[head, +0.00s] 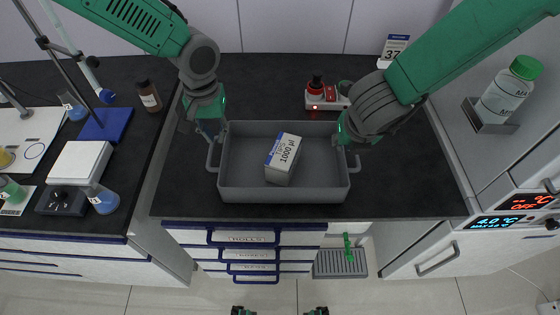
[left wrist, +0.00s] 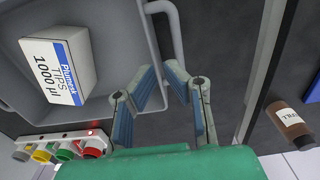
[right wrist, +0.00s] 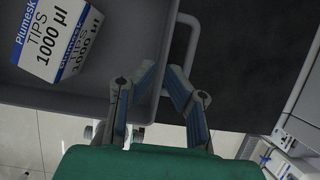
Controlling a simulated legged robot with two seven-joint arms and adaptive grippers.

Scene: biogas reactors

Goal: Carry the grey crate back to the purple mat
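The grey crate (head: 283,197) sits on the dark bench top, with a white and blue tips box (head: 283,158) tilted inside it. My left gripper (head: 208,128) is at the crate's left handle (head: 212,158). In the left wrist view its fingers (left wrist: 162,72) are apart, close to the handle (left wrist: 178,30). My right gripper (head: 345,132) is at the right handle (head: 355,163). In the right wrist view its fingers (right wrist: 158,70) are apart, close to the handle (right wrist: 191,40). Whether either handle lies between the fingers is unclear. No purple mat is visible.
A brown bottle (head: 148,96), a blue stand base (head: 105,125) and flasks (head: 102,199) are at the left. A green-capped bottle (head: 510,88) is on the right wall. Bench is clear right of the crate.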

